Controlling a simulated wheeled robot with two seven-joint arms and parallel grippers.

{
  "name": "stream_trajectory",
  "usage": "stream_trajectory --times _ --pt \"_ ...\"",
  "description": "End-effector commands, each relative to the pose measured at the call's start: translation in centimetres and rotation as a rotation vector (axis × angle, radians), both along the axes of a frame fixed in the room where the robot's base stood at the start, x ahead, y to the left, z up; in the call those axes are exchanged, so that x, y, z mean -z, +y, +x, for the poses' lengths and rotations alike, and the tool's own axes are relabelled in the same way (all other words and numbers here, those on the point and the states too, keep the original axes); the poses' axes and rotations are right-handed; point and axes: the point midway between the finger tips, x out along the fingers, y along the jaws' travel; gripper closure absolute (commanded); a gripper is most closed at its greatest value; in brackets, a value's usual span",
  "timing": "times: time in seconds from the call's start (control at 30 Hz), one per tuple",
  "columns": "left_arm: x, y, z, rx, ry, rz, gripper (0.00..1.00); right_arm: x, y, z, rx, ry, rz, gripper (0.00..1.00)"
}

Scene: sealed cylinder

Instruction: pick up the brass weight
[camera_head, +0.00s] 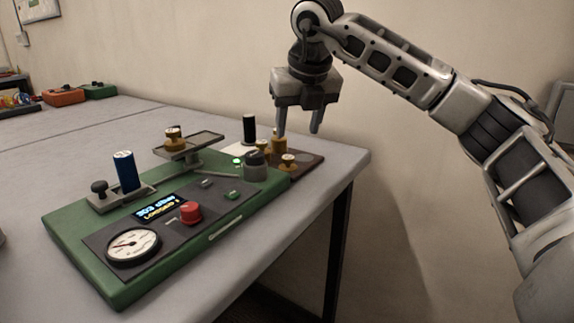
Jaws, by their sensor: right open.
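Several brass weights show. One brass weight (173,134) sits on the raised grey plate (204,138) of the green device. A taller brass weight (279,146) and a smaller knobbed one (288,163) stand on a brown tray (306,165) at the table's right end. Another brass piece there is partly hidden behind the device's dark cylinder (255,167). My right gripper (299,132) is open and points down above the tray. Its left finger overlaps the taller weight's top in the picture; I cannot tell whether they touch. My left gripper is out of view.
The green device (115,285) carries a dial gauge (132,246), a red knob (190,212), a lit display and a blue cylinder (126,171). A black cylinder (249,130) stands behind the tray. The table's back left is mostly clear; a wall stands behind.

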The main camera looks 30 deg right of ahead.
Motion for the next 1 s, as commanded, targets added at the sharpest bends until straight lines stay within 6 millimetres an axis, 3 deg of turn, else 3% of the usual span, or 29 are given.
stream_trajectory --times 0.1,0.37,0.6,0.93,1.0 --pt "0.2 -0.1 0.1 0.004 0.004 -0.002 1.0 1.8 -0.2 0.7 0.001 0.002 0.0 0.5" --pt "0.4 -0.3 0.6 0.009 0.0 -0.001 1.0 3.5 -0.2 1.4 0.0 0.001 0.0 0.5" --pt "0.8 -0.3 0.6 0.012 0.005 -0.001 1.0 6.7 -0.1 2.9 0.002 0.001 0.0 0.5" --pt "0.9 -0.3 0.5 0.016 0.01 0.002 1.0 7.4 -0.1 3.2 0.0 -0.001 0.001 0.5" --pt "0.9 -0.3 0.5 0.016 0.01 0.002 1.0 7.4 -0.1 3.2 0.0 -0.001 0.001 0.67"
